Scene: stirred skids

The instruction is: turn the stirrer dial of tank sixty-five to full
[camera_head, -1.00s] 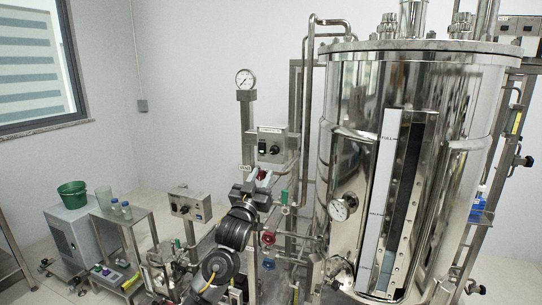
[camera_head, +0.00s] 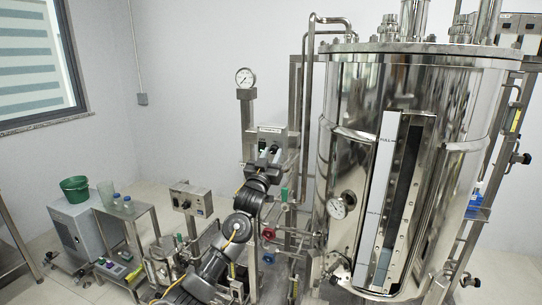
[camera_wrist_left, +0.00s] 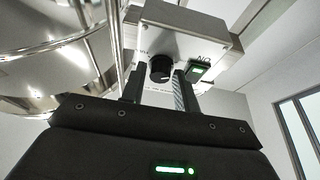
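A grey control box (camera_head: 272,130) with a label plate on top stands on a post left of the large steel tank (camera_head: 345,110). In the left wrist view the box (camera_wrist_left: 190,30) shows close, with a round black dial (camera_wrist_left: 160,68) and a green-lit switch (camera_wrist_left: 197,70) on its face. My left gripper (camera_head: 267,152) is in front of the box and hides its dial in the head view. In the left wrist view the left gripper (camera_wrist_left: 158,82) is open, its fingers apart with the dial seen between them. I cannot tell whether they touch it. My right gripper is out of view.
A pressure gauge (camera_head: 245,78) stands above left of the box. A second box (camera_head: 190,199) with a dial is lower left. Red (camera_head: 268,233) and blue (camera_head: 268,257) valve handles and pipes lie close by. A green bucket (camera_head: 74,189) stands at far left.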

